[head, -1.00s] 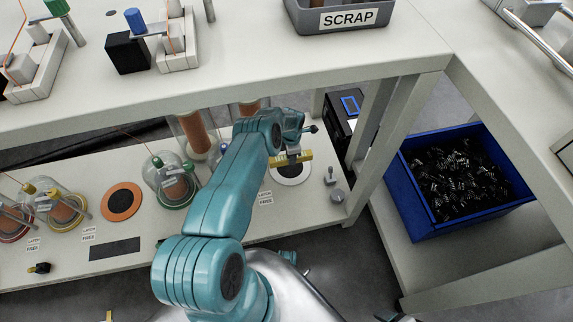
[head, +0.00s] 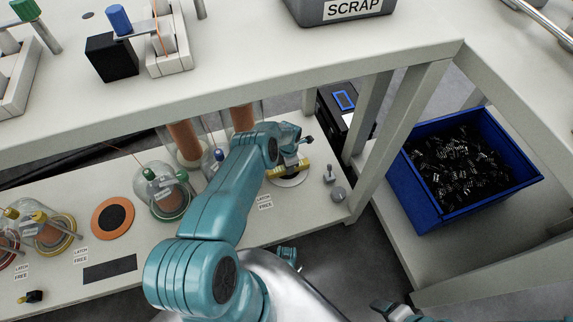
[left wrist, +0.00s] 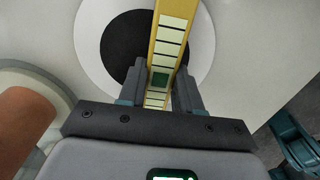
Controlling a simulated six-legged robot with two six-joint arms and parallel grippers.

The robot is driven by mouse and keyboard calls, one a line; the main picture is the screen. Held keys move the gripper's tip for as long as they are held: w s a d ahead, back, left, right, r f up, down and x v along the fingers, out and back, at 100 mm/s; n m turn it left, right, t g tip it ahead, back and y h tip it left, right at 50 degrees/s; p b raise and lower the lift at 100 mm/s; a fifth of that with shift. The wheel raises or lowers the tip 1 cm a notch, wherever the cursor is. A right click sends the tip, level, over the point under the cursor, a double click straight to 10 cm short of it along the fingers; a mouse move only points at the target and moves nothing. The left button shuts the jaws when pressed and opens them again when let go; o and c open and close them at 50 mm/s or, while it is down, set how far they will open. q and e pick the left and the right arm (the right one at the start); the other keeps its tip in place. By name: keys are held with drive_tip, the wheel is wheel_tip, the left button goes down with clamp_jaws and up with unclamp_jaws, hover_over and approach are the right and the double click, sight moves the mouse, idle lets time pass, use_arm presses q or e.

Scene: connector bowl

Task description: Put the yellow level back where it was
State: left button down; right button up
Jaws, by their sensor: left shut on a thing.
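The yellow level (head: 284,171) is a short bar over the white disc with a black centre (head: 291,181) on the lower shelf. My left gripper (head: 292,164) is shut on it. In the left wrist view, the fingers of my left gripper (left wrist: 158,85) grip both sides of the level (left wrist: 172,35), which has pale marks and a dark green window. I cannot tell whether the level touches the disc. Part of my right gripper (head: 388,309) shows at the bottom edge; its jaws are unclear.
Glass jars with coloured rims, such as the green one (head: 170,205), stand left of my arm. An orange ring disc (head: 113,217) lies further left. A blue bin (head: 412,198) stands right.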

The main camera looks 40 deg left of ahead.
use_arm(q)
drive_tip(key=shift+f+b, duration=0.3)
drive_tip(key=c, duration=0.8)
unclamp_jaws()
drive_tip(key=shift+r, duration=0.2)
wheel_tip(320, 180, up, 12)
drive_tip(key=p, duration=0.6)
